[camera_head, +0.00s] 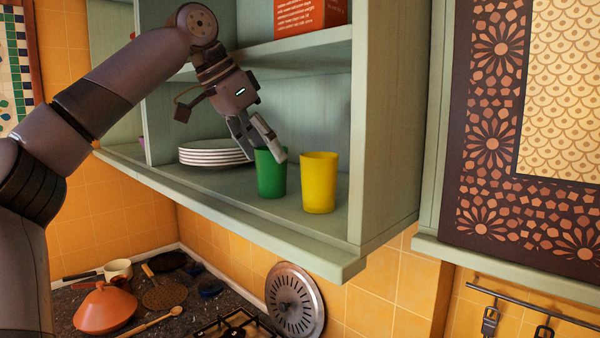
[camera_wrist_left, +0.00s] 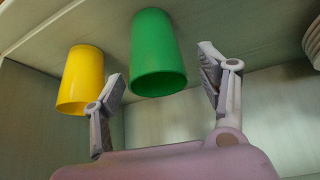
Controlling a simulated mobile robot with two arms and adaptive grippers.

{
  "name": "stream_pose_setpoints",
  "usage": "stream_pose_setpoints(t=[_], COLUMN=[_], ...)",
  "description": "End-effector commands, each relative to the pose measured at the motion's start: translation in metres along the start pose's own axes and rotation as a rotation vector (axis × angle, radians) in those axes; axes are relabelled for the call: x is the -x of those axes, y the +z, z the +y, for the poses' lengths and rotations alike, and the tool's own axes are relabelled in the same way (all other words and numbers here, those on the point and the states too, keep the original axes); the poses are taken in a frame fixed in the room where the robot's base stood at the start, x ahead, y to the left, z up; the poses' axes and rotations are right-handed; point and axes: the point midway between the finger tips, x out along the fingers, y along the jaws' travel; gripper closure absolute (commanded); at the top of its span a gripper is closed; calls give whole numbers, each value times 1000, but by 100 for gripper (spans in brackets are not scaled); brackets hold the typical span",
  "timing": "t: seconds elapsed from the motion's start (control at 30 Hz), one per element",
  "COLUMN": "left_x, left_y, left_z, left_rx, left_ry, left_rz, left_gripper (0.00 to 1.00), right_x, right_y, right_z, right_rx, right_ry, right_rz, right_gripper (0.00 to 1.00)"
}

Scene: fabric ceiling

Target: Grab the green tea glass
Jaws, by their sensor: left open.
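The green tea glass (camera_head: 271,176) stands on the lower shelf of the open cupboard, just left of the yellow glass (camera_head: 319,184). My left gripper (camera_head: 265,153) is open at the green glass, with one finger overlapping its upper part in the head view. In the left wrist view, where the shelf appears upside down, the green glass (camera_wrist_left: 157,55) is between and ahead of the two open fingers (camera_wrist_left: 160,98). The yellow glass (camera_wrist_left: 82,78) is outside the left-hand finger there. I cannot tell whether a finger touches the green glass. My right gripper is not in view.
A stack of white plates (camera_head: 213,153) lies left of the green glass. An upper shelf (camera_head: 300,48) with a red box (camera_head: 309,16) is above the gripper. The cupboard's side wall (camera_head: 392,120) closes the right. Below are a counter with an orange tagine (camera_head: 105,307) and a stove.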

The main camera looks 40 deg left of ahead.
Motion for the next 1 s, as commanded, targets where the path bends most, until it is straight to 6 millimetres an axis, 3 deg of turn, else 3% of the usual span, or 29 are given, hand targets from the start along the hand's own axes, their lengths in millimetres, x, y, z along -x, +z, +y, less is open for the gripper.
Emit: stream_pose_setpoints(t=[0.17,0.47,0.7,0.87,1.0], left_x=[-4,-38,-70,-74,-74], left_y=[-1,-4,-4,-4,-4], left_z=[2,3,3,3,3], left_rx=[-4,-4,-3,-2,-2], left_ry=[3,5,2,1,1], left_rz=[-2,-3,-2,1,1], left_gripper=[32,32,32,32,34], right_x=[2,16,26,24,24], right_y=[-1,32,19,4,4], right_z=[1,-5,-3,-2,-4], right_rx=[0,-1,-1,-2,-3], right_ry=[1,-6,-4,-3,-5], right_rz=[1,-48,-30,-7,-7], right_gripper=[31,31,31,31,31])
